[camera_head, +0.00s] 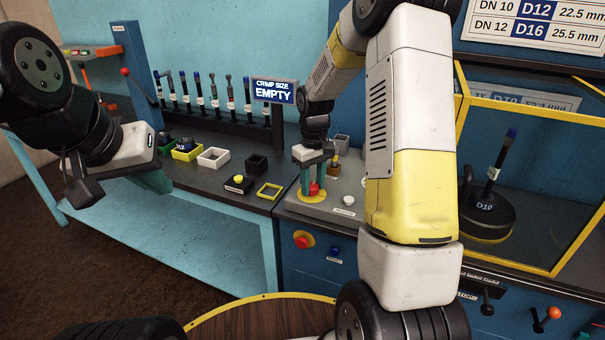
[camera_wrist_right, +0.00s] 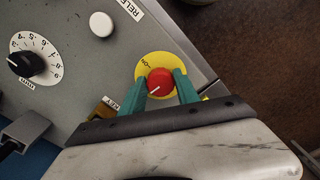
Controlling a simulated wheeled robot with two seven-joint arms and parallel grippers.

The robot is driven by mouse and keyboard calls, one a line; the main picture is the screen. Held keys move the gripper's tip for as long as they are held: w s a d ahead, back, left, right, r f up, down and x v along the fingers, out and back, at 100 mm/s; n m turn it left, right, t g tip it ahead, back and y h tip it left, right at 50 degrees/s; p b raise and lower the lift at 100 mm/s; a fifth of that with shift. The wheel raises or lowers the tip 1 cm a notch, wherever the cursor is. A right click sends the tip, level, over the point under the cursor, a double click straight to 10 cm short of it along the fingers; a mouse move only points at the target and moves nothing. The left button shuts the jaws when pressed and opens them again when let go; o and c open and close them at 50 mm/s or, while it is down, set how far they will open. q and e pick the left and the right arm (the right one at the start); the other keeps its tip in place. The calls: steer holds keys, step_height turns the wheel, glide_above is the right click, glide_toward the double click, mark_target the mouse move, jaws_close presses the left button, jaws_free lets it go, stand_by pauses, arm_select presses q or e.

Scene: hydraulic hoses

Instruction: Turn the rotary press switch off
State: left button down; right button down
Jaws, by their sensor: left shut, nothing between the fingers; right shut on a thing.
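The rotary press switch is a red knob with a white pointer line on a yellow disc, at the front of the grey panel. It shows in the head view (camera_head: 314,190) and in the right wrist view (camera_wrist_right: 160,82). In the wrist view the pointer line slants to the lower left, and an "ON" mark is at the disc's upper left. My right gripper (camera_head: 313,183) has its green fingers on either side of the knob, shut on it. My left gripper (camera_head: 156,181) is shut and empty, in front of the left bench, away from the switch.
A white button (camera_wrist_right: 101,24) and a black dial (camera_wrist_right: 25,64) are on the panel. A red button (camera_head: 302,240) is on the cabinet front. Several small bins, such as a white one (camera_head: 213,157), stand on the left bench. A display (camera_head: 274,92) reads "CRIMP SIZE EMPTY".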

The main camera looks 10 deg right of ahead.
mark_target(313, 186)
steer(key=shift+n, duration=0.6)
steer(key=c, duration=0.9)
jaws_free()
steer(key=shift+r, duration=0.15)
step_height(313, 186, up, 8)
steer(key=shift+f, duration=0.2)
